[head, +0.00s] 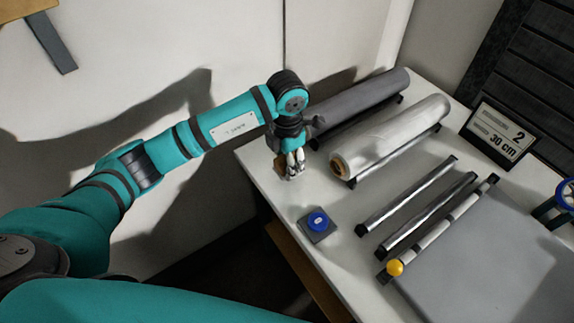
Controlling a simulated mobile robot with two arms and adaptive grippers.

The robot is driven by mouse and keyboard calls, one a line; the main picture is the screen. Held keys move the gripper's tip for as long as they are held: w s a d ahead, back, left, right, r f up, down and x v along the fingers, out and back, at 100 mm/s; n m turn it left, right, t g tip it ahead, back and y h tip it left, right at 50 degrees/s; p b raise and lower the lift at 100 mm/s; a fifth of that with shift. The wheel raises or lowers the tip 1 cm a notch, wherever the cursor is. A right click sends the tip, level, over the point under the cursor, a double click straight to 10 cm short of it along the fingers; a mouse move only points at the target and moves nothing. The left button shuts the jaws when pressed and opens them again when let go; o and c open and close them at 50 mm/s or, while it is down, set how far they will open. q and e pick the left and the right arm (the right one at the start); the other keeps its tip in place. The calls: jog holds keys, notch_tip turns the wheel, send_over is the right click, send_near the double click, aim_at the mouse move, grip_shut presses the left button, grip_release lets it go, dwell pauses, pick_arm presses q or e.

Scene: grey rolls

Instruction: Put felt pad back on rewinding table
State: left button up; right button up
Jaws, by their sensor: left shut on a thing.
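My left gripper (292,170) is over the left edge area of the white table (346,260), left of the near end of the rolls. It is shut on a small brown piece (280,164), which shows at the left side of the fingers and is mostly hidden by them. The piece may be the felt pad; it is too small to be sure. I cannot tell whether it touches the table. My right gripper is not in view.
A dark grey roll (360,108) and a pale roll (395,135) lie behind. A grey square with a blue disc (318,222) lies in front of the gripper.

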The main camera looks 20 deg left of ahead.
pick_arm(q)
jog(key=shift+w+a, duration=0.1)
jog(key=shift+w, duration=0.2)
notch_tip(320, 180, down, 4)
jog(key=shift+s+r+p, duration=0.1)
jog(key=shift+r+p, duration=0.15)
jog(key=shift+p, duration=0.3)
jog(key=shift+f, duration=0.1)
